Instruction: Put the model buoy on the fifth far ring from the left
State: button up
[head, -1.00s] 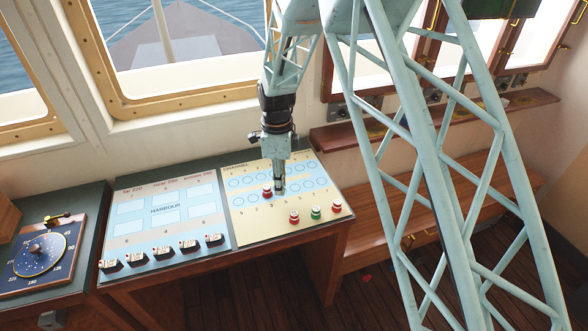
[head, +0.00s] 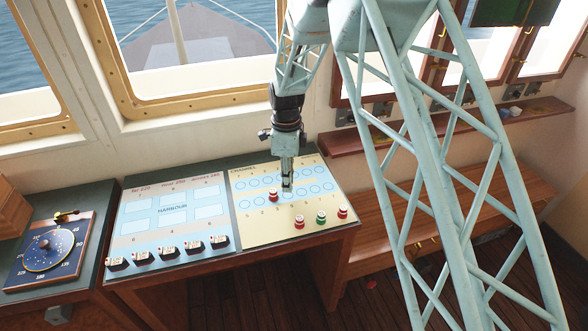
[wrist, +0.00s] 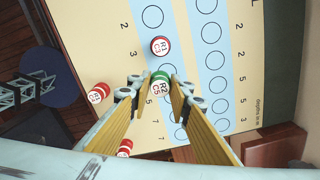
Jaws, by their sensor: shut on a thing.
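My gripper (head: 287,188) is over the chart panel (head: 250,236). In the wrist view, its fingers are shut on a green-and-white model buoy (wrist: 160,82) marked R2 C5. The buoy appears to be above the near row of rings; its exact height is unclear. The far row runs to the right in the wrist view, and its fifth ring (wrist: 221,105) looks empty. A red-and-white buoy (head: 273,194) stands on the third near ring, close to my fingers, and also shows in the wrist view (wrist: 160,45).
Along the panel's front edge stand a red buoy (head: 299,222), another green buoy (head: 321,216) and a red buoy (head: 342,211). To the left is the harbour panel (head: 172,243) with several dark blocks. The far rings look clear. A wooden bench (head: 420,215) is at right.

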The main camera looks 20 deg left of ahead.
jog(key=w, duration=0.4)
jog(key=w+a+p, duration=0.1)
jog(key=w, duration=0.3)
jog(key=w+a+f, duration=0.1)
jog(key=w, duration=0.3)
jog(key=shift+w+f, duration=0.1)
jog(key=shift+w, duration=0.25)
jog(key=shift+f+p, duration=0.4)
jog(key=shift+f, duration=1.35)
jog(key=shift+f, duration=0.15)
jog(key=shift+o, duration=1.4)
jog(key=o, duration=0.4)
